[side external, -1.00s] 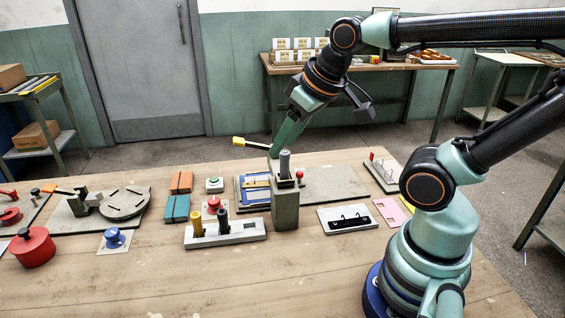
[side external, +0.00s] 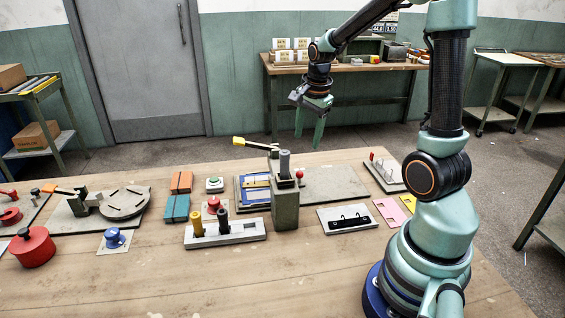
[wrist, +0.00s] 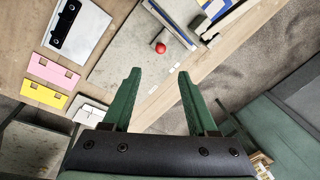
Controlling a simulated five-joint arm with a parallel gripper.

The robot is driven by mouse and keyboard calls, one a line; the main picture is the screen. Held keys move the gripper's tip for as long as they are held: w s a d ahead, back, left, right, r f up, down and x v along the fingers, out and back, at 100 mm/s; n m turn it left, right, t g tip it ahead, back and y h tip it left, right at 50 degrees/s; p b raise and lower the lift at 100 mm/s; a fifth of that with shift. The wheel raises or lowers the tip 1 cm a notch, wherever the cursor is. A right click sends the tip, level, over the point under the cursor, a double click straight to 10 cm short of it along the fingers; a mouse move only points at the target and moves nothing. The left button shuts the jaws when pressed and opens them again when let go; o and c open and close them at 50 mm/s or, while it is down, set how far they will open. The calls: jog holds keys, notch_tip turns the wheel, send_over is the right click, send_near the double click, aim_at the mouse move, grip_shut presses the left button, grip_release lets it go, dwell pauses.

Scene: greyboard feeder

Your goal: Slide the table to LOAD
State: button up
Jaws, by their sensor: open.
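A red ball knob (side external: 299,174) stands on a long grey board (side external: 335,182), beside a blue-edged sliding table (side external: 240,196) with a yellow-and-white top. A grey post (side external: 285,205) hides part of the table. No LOAD lettering can be read. My gripper (side external: 308,142) is open and empty, above and beyond the board's far edge. In the wrist view my gripper (wrist: 158,75) has its green fingers spread, with the red knob (wrist: 160,47) ahead of them and apart from them. The blue-edged table (wrist: 180,20) is partly cut off at the top.
A yellow-handled lever (side external: 252,142) rises behind the post. A plate with a black handle (side external: 347,219), pink and yellow plates (side external: 391,212) and a pegged plate (side external: 385,170) lie to the right. A block with yellow and black pegs (side external: 225,233) is in front. Bare wood lies nearest.

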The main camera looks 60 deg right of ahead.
aim_at(301, 172)
jog(key=shift+m, duration=0.4)
jog(key=f, duration=0.4)
jog(key=w+f, duration=0.1)
jog(key=f, duration=0.3)
jog(key=w+d+f, duration=0.1)
jog(key=f, duration=0.3)
jog(key=shift+w+f, duration=0.15)
jog(key=shift+f, duration=0.05)
grip_shut()
dwell(0.8)
